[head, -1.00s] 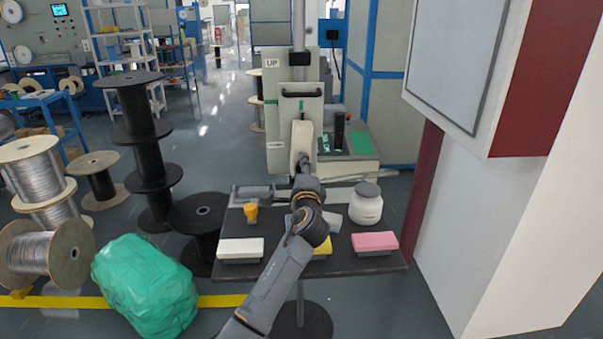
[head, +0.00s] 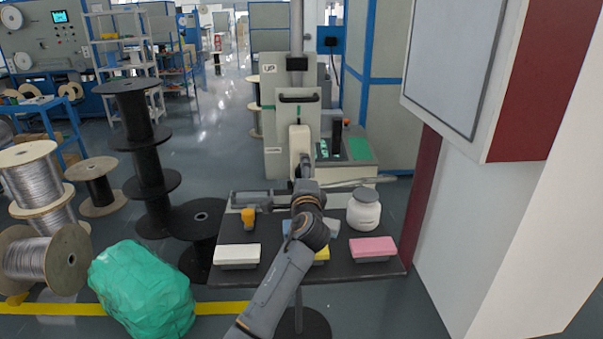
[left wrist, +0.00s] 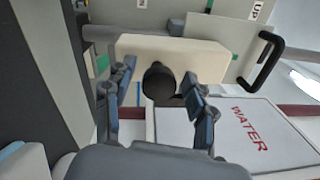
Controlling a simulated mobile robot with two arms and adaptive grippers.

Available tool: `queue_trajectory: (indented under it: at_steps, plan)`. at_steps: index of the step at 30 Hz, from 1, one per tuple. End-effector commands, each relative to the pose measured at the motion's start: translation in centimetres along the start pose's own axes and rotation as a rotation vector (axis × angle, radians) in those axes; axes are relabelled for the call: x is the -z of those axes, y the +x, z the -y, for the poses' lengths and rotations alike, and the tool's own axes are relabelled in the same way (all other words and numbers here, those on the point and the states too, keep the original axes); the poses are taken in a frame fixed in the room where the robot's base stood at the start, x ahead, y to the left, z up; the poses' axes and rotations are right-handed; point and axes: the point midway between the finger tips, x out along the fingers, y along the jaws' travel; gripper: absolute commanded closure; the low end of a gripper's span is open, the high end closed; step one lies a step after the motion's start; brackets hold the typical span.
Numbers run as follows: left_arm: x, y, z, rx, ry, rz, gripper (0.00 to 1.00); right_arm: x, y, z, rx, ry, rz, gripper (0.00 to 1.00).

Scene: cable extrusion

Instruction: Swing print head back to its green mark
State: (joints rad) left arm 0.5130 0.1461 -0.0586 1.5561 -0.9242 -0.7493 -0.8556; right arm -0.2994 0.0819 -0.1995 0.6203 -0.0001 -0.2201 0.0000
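The print head is a cream block (head: 299,146) on the front of a grey upright machine panel (head: 275,150) with a black handle. In the left wrist view the cream block (left wrist: 190,60) lies across the picture with a round black knob (left wrist: 158,83) facing me. My left gripper (head: 302,172) is in front of the block; its fingers, also in the left wrist view (left wrist: 157,90), stand apart on either side of the knob, with a gap visible at its left. My right gripper is out of view.
A dark table (head: 285,274) below my arm holds a white jar (head: 364,210), a pink-topped block (head: 373,247) and a white-topped block (head: 237,253). A green bag (head: 142,290) and wire spools (head: 48,253) stand left. A large white cabinet (head: 470,210) blocks the right.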

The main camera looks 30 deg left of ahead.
Motion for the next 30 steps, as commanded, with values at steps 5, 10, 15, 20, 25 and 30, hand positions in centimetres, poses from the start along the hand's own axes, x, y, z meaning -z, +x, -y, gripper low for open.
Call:
queue_trajectory:
  at_steps: [5,10,15,20,25,30]
  plan:
    - [0.0,-0.2,-0.1,-0.001,0.001,0.001,0.44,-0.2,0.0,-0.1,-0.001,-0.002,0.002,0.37]
    - [0.1,-2.2,-0.2,-0.001,0.000,-0.001,0.44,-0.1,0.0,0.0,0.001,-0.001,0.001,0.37]
    - [0.1,-5.9,-0.2,-0.002,-0.001,-0.002,0.44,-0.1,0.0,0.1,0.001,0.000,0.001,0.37]
    - [0.1,-9.2,-0.1,-0.001,-0.001,-0.002,0.44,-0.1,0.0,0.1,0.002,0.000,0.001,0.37]
    - [0.1,-11.3,-0.1,-0.001,0.000,-0.001,0.44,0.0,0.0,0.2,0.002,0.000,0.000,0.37]
    - [0.1,-12.0,0.0,0.000,0.000,-0.001,0.44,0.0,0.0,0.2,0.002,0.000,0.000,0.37]
